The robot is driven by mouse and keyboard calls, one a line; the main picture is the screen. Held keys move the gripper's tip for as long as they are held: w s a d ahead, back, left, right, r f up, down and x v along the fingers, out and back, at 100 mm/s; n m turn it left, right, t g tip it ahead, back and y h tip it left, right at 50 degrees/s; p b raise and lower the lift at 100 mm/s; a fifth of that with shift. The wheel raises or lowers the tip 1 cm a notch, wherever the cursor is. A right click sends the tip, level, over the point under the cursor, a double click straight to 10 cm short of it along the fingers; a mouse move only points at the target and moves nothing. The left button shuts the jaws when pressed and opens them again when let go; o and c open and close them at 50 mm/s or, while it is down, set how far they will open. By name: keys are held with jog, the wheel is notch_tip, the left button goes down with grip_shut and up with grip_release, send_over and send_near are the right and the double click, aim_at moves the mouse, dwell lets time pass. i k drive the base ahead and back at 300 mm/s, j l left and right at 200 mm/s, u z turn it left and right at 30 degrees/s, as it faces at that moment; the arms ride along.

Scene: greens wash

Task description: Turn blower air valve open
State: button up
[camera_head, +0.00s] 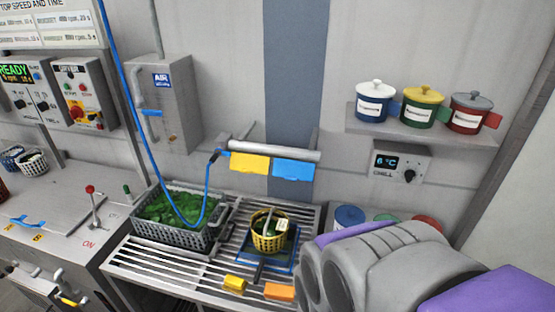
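A grey wall box (170,105) with a blue "AIR" label (161,80) is mounted at the upper left of the head view. A pale pipe with a small blue lever-like part (152,113) runs on its front, and a small orange mark (173,138) sits low on it. I cannot tell which part is the blower air valve or how it is set. A blue hose (143,130) hangs from above, dips into a grey basket and rises to a black nozzle (215,157) by a horizontal bar. My grey and purple arm fills the lower right; my gripper's fingers are not visible.
A grey basket of greens (137,224) and a yellow basket (268,243) on a blue stand sit on the slatted rack (150,267). Several lidded pots stand on the right shelf (430,133). A red-knobbed lever (91,190) rises from the left counter.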

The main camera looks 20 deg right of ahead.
aim_at(147, 112)
jog(key=i+j, duration=0.15)
jog(key=j, duration=0.2)
jog(key=i+j+u, duration=0.1)
jog(key=j, duration=0.25)
jog(key=i+j+u, duration=0.1)
jog(key=i+j, duration=0.15)
jog(key=j, duration=0.05)
